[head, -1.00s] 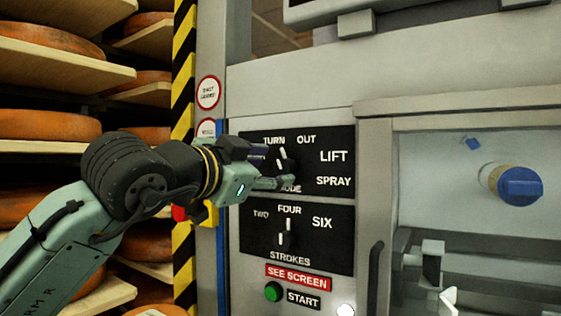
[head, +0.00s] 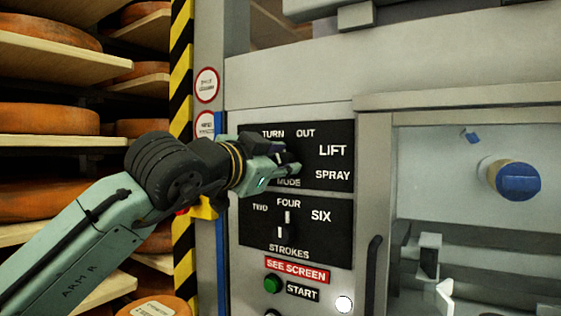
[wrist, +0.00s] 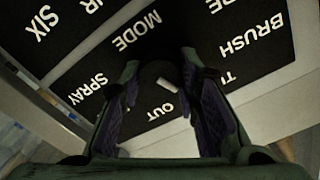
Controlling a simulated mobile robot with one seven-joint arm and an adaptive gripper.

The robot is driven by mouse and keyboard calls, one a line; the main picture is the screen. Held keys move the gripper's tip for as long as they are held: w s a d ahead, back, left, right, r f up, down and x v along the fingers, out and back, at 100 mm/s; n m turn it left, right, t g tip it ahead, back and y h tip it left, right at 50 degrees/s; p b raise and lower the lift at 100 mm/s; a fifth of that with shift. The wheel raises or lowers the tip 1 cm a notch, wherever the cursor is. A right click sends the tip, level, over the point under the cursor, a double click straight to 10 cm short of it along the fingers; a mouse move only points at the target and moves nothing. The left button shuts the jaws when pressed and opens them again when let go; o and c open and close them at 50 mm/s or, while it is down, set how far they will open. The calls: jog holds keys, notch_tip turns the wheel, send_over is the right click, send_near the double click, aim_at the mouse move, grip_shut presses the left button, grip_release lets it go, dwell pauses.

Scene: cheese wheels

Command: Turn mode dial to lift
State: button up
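The mode dial (wrist: 152,74) is a dark knob with a white mark on the black mode panel (head: 342,133). In the wrist view it sits between my gripper's two fingers, and its mark lies on the side toward the OUT label. My gripper (head: 288,160) is at the panel in the head view and hides most of the dial there. In the wrist view the fingers of my gripper (wrist: 160,66) are apart, one on each side of the dial; I cannot tell whether they touch it. The LIFT label (head: 332,150) is right of the dial in the head view.
The strokes dial (head: 281,232) is just below, with its white mark toward FOUR. A green START button (head: 273,284) is lower down. A dark handle (head: 374,275) and a glazed chamber with a blue-capped part (head: 518,182) are at right. Cheese shelves (head: 45,142) stand at left.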

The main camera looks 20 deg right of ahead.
jog(key=c, duration=0.6)
jog(key=m+p, duration=0.2)
jog(key=shift+r+m, duration=0.15)
jog(key=shift+m, duration=0.25)
jog(key=m+p, duration=0.2)
jog(key=m, duration=0.6)
jog(key=m+p, duration=0.1)
jog(key=m, duration=0.1)
jog(key=shift+f, duration=0.25)
jog(key=shift+f+m, duration=0.1)
jog(key=shift+m, duration=2.4)
jog(key=o, duration=1.2)
jog(key=shift+c, duration=0.2)
